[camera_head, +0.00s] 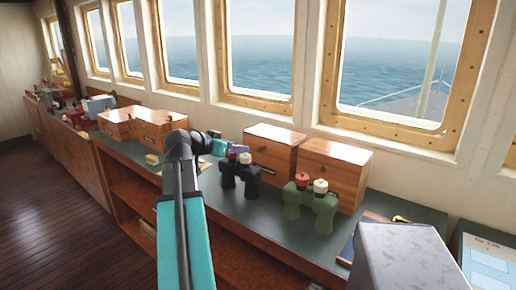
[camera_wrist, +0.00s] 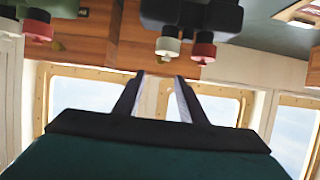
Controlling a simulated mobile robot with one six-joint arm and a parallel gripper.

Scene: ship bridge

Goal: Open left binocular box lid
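Two brown wooden binocular boxes stand side by side on the green counter against the window wall. The left box (camera_head: 268,152) and the right box (camera_head: 331,175) both have their lids down. My gripper (camera_head: 238,149) is at the front left of the left box, above the black binoculars (camera_head: 238,177), and looks apart from the lid. In the wrist view, which is upside down, my fingers (camera_wrist: 160,80) are spread with nothing between them. Brown box wood (camera_wrist: 85,48) shows there at upper left. The black binoculars (camera_wrist: 190,14) hang at the top of that view.
Green binoculars (camera_head: 309,206) stand in front of the right box. Two more wooden boxes (camera_head: 117,124) (camera_head: 153,130) stand further left on the counter (camera_head: 255,207). Windows (camera_head: 392,60) rise behind. A grey block (camera_head: 405,262) is at front right.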

